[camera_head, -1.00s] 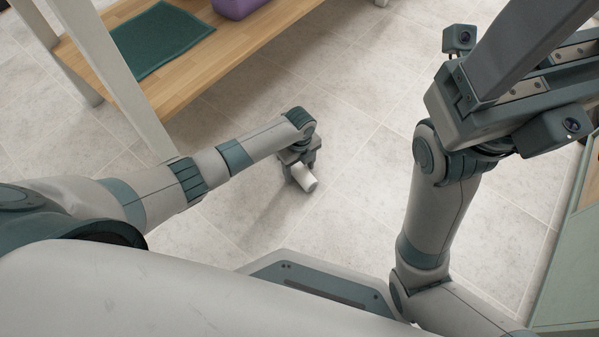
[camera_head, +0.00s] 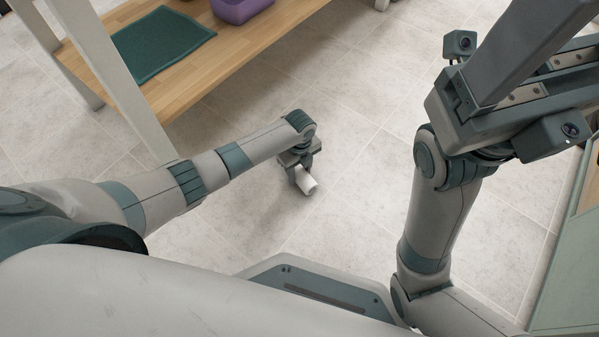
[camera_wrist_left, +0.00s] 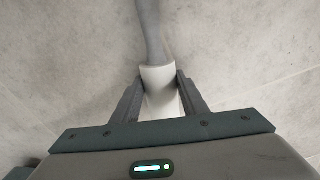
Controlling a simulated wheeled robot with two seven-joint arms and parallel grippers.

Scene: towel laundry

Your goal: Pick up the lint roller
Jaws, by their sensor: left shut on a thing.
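The lint roller (camera_head: 307,184) shows as a small white cylinder at the tip of my left gripper (camera_head: 300,178), low over or on the tiled floor. In the left wrist view, the lint roller (camera_wrist_left: 157,77) has a white roll and a grey handle that runs away to the top edge. My left gripper (camera_wrist_left: 160,98) is shut on the white roll, one finger on each side. I cannot tell whether the roller touches the floor. My right gripper (camera_head: 510,95) is large at the upper right, and its fingertips do not show clearly.
A wooden shelf (camera_head: 255,50) with pale legs stands at the upper left. It holds a green towel (camera_head: 162,43) and a purple container (camera_head: 240,10). A green cabinet (camera_head: 575,270) stands at the right edge. The tiled floor around the roller is clear.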

